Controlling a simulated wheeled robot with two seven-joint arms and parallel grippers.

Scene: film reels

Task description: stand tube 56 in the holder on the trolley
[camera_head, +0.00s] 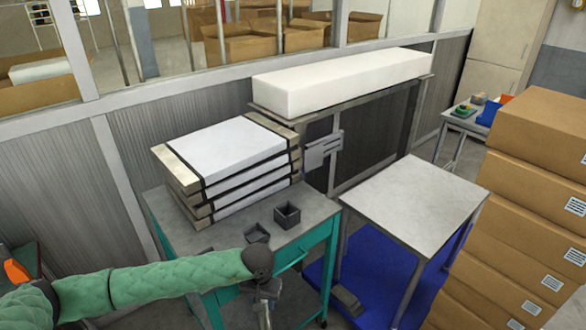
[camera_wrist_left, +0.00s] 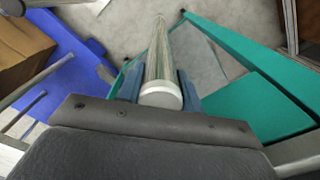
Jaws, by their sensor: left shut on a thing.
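My left gripper (camera_head: 265,298) is low at the front edge of the teal-framed trolley (camera_head: 222,236). In the left wrist view its blue-grey fingers are shut on a long clear tube (camera_wrist_left: 161,62) with a white end cap (camera_wrist_left: 161,96) facing the camera. No number is readable on the tube. Two small dark open-topped square holders stand on the trolley's grey top: one holder (camera_head: 288,216) near the right edge, the other (camera_head: 257,234) nearer the gripper. Both look empty, and I cannot tell which one is meant. My right gripper is out of view.
A stack of white slabs with dark straps (camera_head: 240,150) fills the back of the trolley. A bare grey-topped table (camera_head: 415,205) stands to the right over a blue base. Cardboard boxes (camera_head: 530,190) are piled at far right.

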